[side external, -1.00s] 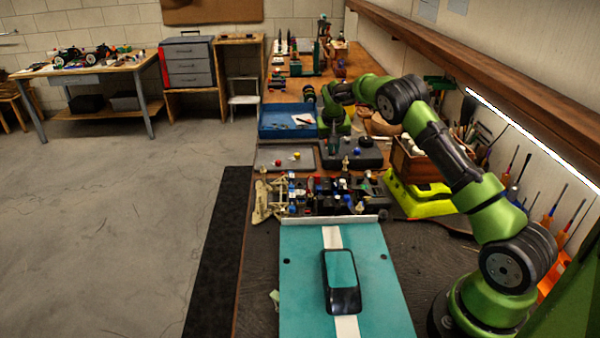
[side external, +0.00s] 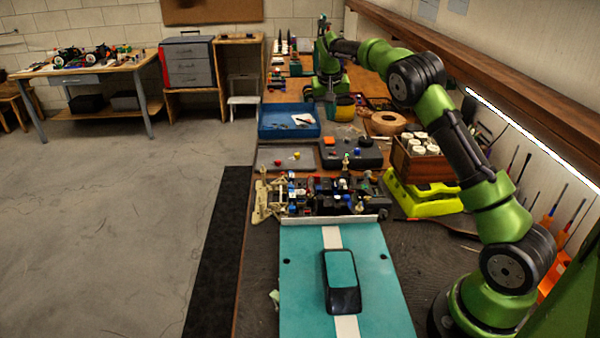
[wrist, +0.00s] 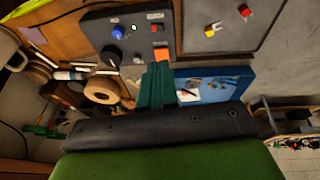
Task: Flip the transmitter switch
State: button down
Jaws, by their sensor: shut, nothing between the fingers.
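The transmitter is likely the dark grey panel (side external: 368,160) with small controls on the bench, behind the car chassis. In the wrist view the panel (wrist: 98,22) carries a blue knob (wrist: 118,32), a black knob (wrist: 112,55), a small red part (wrist: 155,16) and an orange block (wrist: 162,54) near its edge. A small bright spot (wrist: 134,27) shows beside the blue knob; I cannot tell whether it is the switch. My gripper (wrist: 156,70) is shut and empty, its green fingers pointing toward the orange block.
A blue tray (side external: 275,133) stands left of my gripper. A grey mat (side external: 270,165) with small red and yellow parts lies beside the panel. A tape roll (side external: 387,123) and a wooden box of white jars (side external: 420,165) stand to the right. The car chassis (side external: 320,200) lies in front.

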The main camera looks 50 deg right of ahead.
jog(key=shift+a+r, duration=0.15)
jog(key=shift+r, duration=0.15)
jog(key=shift+s+d+r+t+y, duration=0.25)
jog(key=shift+s+d+t+y, duration=0.4)
jog(key=shift+s+d, duration=0.5)
send_near(331, 152)
jog(key=x, duration=0.5)
jog(key=shift+w+d+f, duration=0.2)
jog(key=shift+d, duration=0.05)
jog(key=shift+w+f, duration=0.1)
jog(key=shift+f, duration=0.4)
